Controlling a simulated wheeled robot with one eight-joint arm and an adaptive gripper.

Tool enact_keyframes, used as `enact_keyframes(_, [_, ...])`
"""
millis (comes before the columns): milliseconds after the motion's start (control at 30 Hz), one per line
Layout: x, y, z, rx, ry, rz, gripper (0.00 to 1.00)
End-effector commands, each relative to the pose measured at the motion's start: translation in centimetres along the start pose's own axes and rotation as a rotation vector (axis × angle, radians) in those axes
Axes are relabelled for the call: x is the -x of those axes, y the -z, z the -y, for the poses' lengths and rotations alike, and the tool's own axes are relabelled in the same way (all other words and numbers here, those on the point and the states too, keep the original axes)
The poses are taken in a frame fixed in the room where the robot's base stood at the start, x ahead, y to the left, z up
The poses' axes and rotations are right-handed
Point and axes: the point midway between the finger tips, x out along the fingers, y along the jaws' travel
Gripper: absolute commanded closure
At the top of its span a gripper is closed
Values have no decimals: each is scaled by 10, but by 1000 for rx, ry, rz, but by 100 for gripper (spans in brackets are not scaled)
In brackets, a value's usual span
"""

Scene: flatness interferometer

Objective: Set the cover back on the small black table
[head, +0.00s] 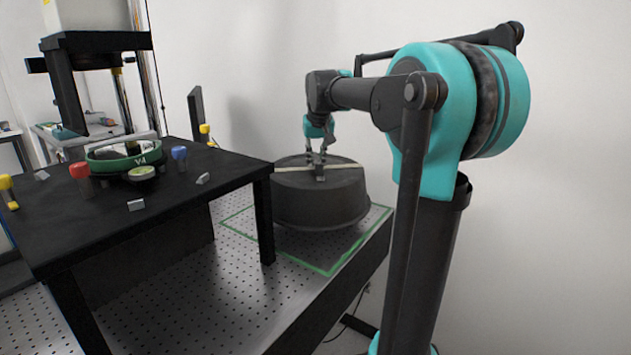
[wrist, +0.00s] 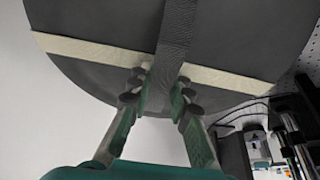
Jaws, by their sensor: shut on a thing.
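The cover (head: 318,200) is a large dark round drum with a pale strip across its top and a dark strap-like handle. It is over the perforated bench, within the green outline, to the right of the small black table (head: 110,215). My gripper (head: 318,160) is above the cover's top with its fingers at the handle. In the wrist view my gripper (wrist: 160,95) has its two fingers on either side of the dark handle (wrist: 176,40), shut on it, with the cover's top (wrist: 110,20) behind. I cannot tell whether the cover's base touches the bench.
On the black table are a green ring marked V4 (head: 125,155), red (head: 80,171), blue (head: 180,155) and yellow (head: 205,130) knobs, and small grey blocks (head: 136,205). A tall black frame (head: 95,40) stands behind. The perforated bench (head: 215,285) is clear in front.

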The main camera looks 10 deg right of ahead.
Motion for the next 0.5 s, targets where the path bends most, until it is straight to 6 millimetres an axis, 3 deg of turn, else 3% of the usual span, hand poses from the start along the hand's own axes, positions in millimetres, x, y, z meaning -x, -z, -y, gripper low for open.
enact_keyframes(100, [-18, -7, 0, 0, 0, 0, 100])
enact_keyframes(500, [-49, -20, 0, 0, 0, 0, 100])
